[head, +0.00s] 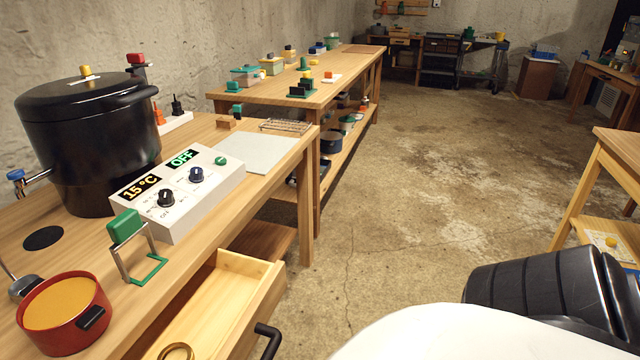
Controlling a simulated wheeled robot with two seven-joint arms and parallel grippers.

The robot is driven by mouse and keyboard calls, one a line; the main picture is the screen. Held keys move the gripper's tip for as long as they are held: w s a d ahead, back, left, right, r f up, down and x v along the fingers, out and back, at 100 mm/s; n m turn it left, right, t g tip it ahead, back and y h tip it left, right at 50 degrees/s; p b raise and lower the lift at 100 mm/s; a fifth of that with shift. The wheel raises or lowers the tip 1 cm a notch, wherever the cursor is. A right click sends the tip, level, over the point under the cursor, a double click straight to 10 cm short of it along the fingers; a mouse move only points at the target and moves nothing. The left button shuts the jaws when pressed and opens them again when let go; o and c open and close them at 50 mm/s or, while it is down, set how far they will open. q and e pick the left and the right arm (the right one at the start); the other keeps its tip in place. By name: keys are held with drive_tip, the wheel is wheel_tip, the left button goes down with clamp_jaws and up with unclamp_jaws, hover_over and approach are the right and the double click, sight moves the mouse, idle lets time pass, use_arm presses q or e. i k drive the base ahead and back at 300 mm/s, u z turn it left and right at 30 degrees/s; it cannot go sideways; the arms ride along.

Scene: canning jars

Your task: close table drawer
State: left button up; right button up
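The table drawer (236,290) is pulled out from under the wooden table (216,133) at the lower left. Its inside shows bare wood, with a brass-coloured ring (176,352) at the bottom edge of the picture. A black handle (267,341) sits on its front face. Neither of my grippers is in view, so nothing is seen touching the drawer. A dark segmented part, which seems to be my own arm, shows at the lower right.
On the table stand a large black pot (88,140), a white control box (178,192) reading OFF, a red pot (64,313) and a green-handled tool (137,245). A second long table (325,88) stands beyond. The concrete floor (420,200) right of the drawer is open.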

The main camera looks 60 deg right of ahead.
sight(222, 312)
drive_tip(key=z, duration=1.1)
drive_tip(key=k, duration=0.4)
drive_tip(key=u, duration=0.65)
drive_tip(key=i, duration=0.5)
drive_tip(key=z, duration=0.4)
